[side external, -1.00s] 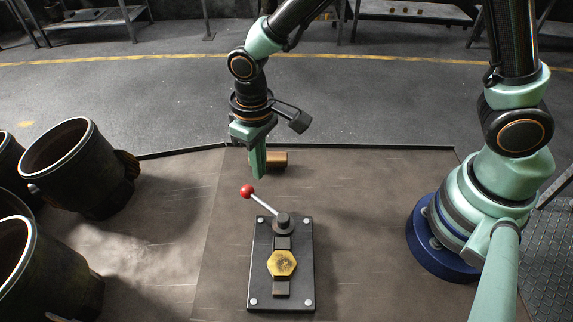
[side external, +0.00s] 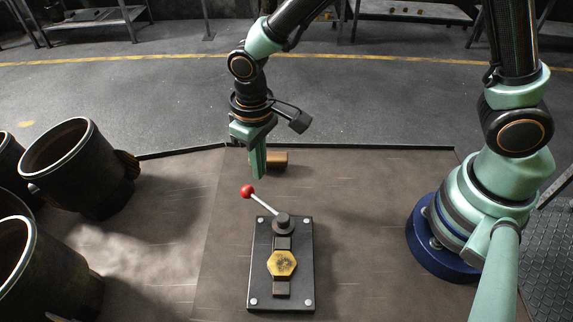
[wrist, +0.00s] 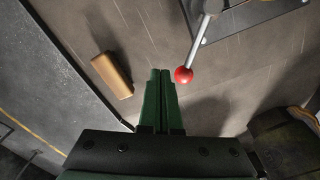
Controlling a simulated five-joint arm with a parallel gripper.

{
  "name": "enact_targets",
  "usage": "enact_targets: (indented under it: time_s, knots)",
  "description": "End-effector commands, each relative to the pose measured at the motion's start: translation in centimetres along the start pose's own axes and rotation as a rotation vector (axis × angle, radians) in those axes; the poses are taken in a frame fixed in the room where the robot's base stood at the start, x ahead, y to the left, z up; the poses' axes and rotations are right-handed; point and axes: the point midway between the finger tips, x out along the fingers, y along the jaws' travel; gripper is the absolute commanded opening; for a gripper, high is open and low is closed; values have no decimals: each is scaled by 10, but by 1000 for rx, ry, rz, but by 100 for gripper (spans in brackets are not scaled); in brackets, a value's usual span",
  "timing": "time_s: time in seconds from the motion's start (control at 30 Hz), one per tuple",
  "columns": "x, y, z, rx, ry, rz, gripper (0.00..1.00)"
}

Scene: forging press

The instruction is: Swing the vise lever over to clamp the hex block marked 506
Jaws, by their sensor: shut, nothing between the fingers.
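The vise is a dark plate (side external: 302,255) with bolts at its corners, lying on the brown work surface. A yellow hexagonal block (side external: 282,263) sits on it between dark jaws; its marking is too small to read. The lever (side external: 264,204) runs from a dark pivot up and left to a red ball knob (side external: 246,191). The knob also shows in the wrist view (wrist: 183,75). My gripper (side external: 259,177) is shut and empty, pointing down behind the knob. In the wrist view its fingertips (wrist: 160,72) are just left of the knob, with a small gap.
A brown block (side external: 277,160) lies behind my gripper, close to it. Large dark round containers (side external: 75,165) stand at the left. A raised edge (side external: 345,147) bounds the surface at the back.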

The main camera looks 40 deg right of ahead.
Motion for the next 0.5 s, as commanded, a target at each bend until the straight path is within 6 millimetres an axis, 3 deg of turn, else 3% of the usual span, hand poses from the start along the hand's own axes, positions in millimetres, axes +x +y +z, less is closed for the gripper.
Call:
enact_targets:
  time_s: [0.5]
  knots:
    - [16,0,0,0,-1,0,0]
